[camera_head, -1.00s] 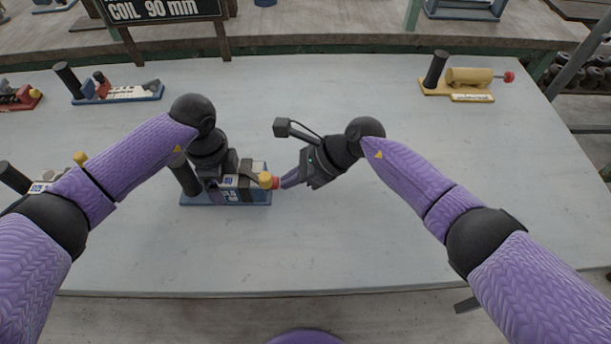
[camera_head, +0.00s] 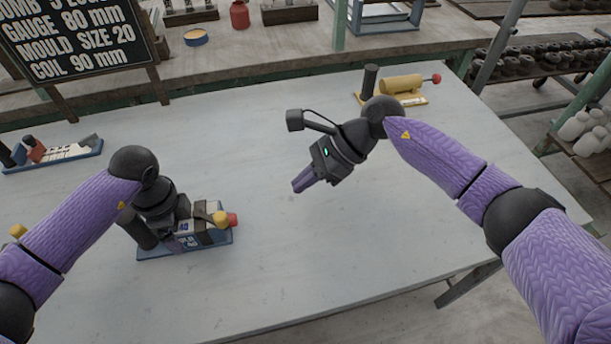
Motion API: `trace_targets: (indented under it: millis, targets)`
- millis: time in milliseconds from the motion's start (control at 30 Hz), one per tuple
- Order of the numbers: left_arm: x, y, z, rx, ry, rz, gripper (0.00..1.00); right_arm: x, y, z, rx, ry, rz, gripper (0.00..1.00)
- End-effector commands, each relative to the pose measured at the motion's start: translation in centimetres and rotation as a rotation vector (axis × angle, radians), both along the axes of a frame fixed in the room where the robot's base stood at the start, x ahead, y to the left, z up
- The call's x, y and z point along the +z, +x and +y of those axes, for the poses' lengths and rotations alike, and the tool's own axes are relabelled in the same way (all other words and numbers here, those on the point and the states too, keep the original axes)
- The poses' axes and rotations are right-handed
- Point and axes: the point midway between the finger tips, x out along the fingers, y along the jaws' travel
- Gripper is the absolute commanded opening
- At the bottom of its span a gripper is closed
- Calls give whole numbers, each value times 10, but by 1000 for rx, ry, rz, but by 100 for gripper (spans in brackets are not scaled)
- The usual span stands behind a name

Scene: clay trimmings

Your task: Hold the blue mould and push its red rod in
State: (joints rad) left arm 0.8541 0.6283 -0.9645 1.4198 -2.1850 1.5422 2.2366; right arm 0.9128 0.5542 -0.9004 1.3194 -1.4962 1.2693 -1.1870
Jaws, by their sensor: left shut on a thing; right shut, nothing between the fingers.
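The blue mould (camera_head: 190,249) stands on the table at the left, its long blue base flat on the top. The red rod (camera_head: 233,219) shows only as a short red end close against the mould's right side. My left gripper (camera_head: 190,218) is shut on the blue mould from above; its fingers partly hide the body. My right gripper (camera_head: 299,187) is shut and empty, above the table to the right of the red end and clear of it.
A yellow mould (camera_head: 402,86) with a red-ended rod stands at the back right. Another blue-based mould (camera_head: 62,155) lies at the far left. A dark sign (camera_head: 80,45) stands along the back edge. The table (camera_head: 360,240) is bare in the middle and front.

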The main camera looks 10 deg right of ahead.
Motion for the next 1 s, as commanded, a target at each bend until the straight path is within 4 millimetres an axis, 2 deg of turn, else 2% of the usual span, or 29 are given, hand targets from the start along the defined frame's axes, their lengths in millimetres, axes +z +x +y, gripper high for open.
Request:
trace_targets:
  millis: [433,467,500,767,867,1000]
  targets:
    - [1,0,0,0,0,-2,0,4,0,-4,-1,0,-1,0]
    - [1,0,0,0,0,-2,93,4,0,-4,-1,0,-1,0]
    - [1,0,0,1,0,-1,100,4,0,-4,-1,0,-1,0]
    - [4,0,0,0,0,-1,100,4,0,-4,-1,0,-1,0]
    - [22,1,0,-2,-1,-5,100,4,0,-4,-1,0,-1,0]
    - [63,1,0,-1,-1,-7,100,4,0,-4,-1,0,-1,0]
